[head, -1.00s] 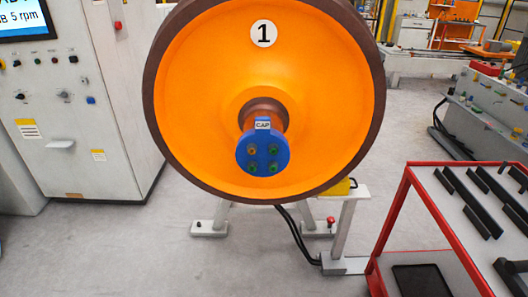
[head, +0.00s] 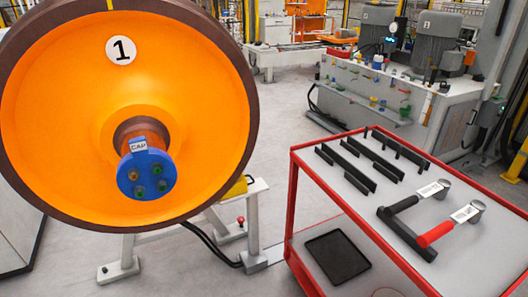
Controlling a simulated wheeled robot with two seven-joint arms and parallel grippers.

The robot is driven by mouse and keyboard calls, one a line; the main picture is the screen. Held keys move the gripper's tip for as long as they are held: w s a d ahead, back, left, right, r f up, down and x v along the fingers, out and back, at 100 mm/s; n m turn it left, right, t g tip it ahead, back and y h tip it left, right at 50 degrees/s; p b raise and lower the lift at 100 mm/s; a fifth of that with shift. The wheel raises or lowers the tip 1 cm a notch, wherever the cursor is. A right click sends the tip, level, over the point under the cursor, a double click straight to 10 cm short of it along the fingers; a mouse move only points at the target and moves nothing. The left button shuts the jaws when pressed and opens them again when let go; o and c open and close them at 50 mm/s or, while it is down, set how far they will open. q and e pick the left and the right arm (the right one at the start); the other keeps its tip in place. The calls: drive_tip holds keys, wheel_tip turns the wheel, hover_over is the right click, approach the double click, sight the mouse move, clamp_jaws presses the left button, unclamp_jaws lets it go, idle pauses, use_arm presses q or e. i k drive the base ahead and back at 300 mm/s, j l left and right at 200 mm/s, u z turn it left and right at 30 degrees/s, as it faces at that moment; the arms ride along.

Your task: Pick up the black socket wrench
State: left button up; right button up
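The black socket wrench (head: 404,204) lies on the grey top of the red-framed cart at the right. Its dark handle points to the front left, and a white label and a grey head are at its far right end. A similar wrench with a red handle (head: 436,234) lies just to its right, also with a label and a grey head. A dark bar (head: 408,238) runs by the handle ends of both wrenches. Neither of my grippers shows in the head view.
The red cart (head: 372,229) also bears several black slotted rails (head: 345,168) and a black tray (head: 337,257). A large orange wheel (head: 60,110) with a blue cap (head: 147,174) stands at the left. Grey floor (head: 275,190) is clear between wheel and cart.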

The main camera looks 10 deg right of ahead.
sight(439, 190)
drive_tip(key=z, duration=1.6)
drive_tip(key=i+l, duration=0.1)
drive_tip(key=l, duration=0.3)
drive_tip(key=l+u, duration=0.35)
drive_tip(key=i+l+u, duration=0.1)
drive_tip(key=l+u, duration=0.6)
